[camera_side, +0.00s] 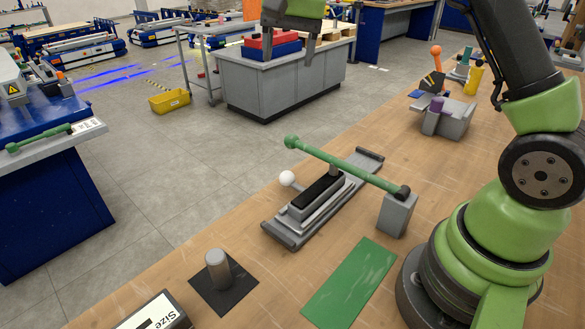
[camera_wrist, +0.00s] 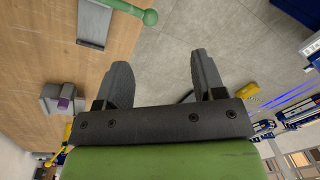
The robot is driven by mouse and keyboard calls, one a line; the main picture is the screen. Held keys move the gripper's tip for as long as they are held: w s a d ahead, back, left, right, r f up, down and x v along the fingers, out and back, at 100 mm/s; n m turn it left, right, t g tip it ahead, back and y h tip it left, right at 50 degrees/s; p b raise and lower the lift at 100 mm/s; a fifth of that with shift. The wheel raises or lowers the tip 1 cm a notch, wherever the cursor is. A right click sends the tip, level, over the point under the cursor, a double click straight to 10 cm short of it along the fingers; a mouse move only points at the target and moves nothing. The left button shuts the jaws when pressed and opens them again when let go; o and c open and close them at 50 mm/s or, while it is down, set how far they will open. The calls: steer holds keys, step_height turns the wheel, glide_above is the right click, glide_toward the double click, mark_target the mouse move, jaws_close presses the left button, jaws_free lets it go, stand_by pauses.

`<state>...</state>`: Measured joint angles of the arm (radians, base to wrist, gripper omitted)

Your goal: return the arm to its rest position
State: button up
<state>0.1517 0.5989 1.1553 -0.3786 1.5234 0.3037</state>
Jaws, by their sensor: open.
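My gripper (camera_side: 289,42) hangs at the top middle of the side view, high up, partly cut off by the frame's top edge. In the wrist view my gripper (camera_wrist: 160,66) shows two dark fingers spread wide with nothing between them. It touches nothing that I can see. My green and black arm reaches up from its base on the wooden table (camera_side: 240,265) at the right and leaves the frame at the top.
A grey lift device (camera_side: 296,222) with a green lever (camera_side: 345,165) stands on the table. A grey peg (camera_side: 218,268), a green mat (camera_side: 350,285) and a grey block with a purple cylinder (camera_side: 433,115) are also there. A grey workbench (camera_side: 285,85) stands behind on the floor.

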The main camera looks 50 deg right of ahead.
steer(key=s+a+r+n+t, duration=0.1)
steer(key=s+a+r+n, duration=0.1)
steer(key=s+r, duration=0.25)
steer(key=s+a+r+n+t, duration=0.1)
steer(key=s+a+r+t, duration=0.15)
steer(key=s, duration=0.35)
steer(key=s+a+f+n+t, duration=0.1)
steer(key=s, duration=0.5)
steer(key=s+a+f+n+t+y, duration=0.1)
steer(key=s+a+n, duration=0.1)
steer(key=s, duration=0.5)
steer(key=shift+f, duration=0.25)
steer(key=shift+s+f+t, duration=0.25)
steer(key=shift+s, duration=0.05)
steer(key=n+g+h, duration=0.2)
steer(key=g+h, duration=0.2)
steer(key=g, duration=0.4)
glide_above(291, 135)
steer(key=a, duration=0.2)
steer(key=w+a+f+x, duration=0.1)
steer(key=a+x, duration=0.2)
steer(key=x, duration=2)
steer(key=shift+w+d+f, duration=0.15)
steer(key=shift+w+f, duration=0.05)
